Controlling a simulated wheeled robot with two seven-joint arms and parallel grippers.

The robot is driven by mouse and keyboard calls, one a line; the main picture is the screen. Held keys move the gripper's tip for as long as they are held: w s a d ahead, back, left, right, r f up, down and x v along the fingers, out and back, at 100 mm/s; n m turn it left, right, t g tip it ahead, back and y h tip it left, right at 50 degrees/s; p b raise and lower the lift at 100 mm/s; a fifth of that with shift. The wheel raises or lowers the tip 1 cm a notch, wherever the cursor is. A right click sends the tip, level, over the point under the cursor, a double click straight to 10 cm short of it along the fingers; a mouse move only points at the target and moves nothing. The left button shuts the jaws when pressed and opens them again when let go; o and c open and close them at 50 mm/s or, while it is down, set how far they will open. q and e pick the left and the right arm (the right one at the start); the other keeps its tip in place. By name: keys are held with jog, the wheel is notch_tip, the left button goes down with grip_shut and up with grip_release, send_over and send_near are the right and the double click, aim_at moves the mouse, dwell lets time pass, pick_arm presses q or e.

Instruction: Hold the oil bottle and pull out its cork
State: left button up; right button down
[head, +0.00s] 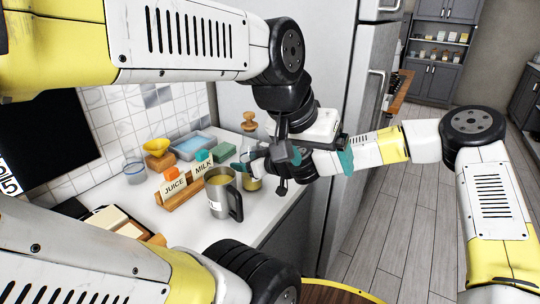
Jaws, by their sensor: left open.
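The oil bottle (252,183) stands on the white counter, clear glass with yellow oil low inside. Its round brown cork (249,120) sits in the neck. My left gripper (314,168) is open to the right of the bottle, apart from the cork. It appears to straddle the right arm's wrist from above; whether they touch I cannot tell. My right gripper (247,168) reaches in from the right, with a teal-tipped dark finger at the bottle's body. The rest of it is hidden behind the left gripper, so its grip is unclear.
A steel mug (220,195) with yellow liquid stands just left and in front of the bottle. A fridge (342,60) stands behind right.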

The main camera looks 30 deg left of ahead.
dwell(0.4)
pick_arm(q)
jog(key=c, duration=0.3)
jog(key=shift+w+a+r, duration=0.15)
jog(key=shift+w, duration=0.05)
jog(key=shift+c, duration=0.3)
jog(key=w+a+r+m+g, duration=0.2)
jog(key=w+a+m, duration=0.3)
jog(key=a+m, duration=0.3)
jog(key=w+a+r+m+g+y, duration=0.1)
jog(key=w+a+r+m, duration=0.3)
jog(key=a+m, duration=0.5)
jog(key=w+a+r+m+g+y, duration=0.1)
jog(key=w+a+r+m+g, duration=0.2)
jog(key=m, duration=1.5)
jog(key=shift+w+a+r+m, duration=0.2)
jog(key=shift+w+a+m, duration=0.2)
jog(key=shift+w+a, duration=1.85)
jog(key=shift+s+a, duration=0.45)
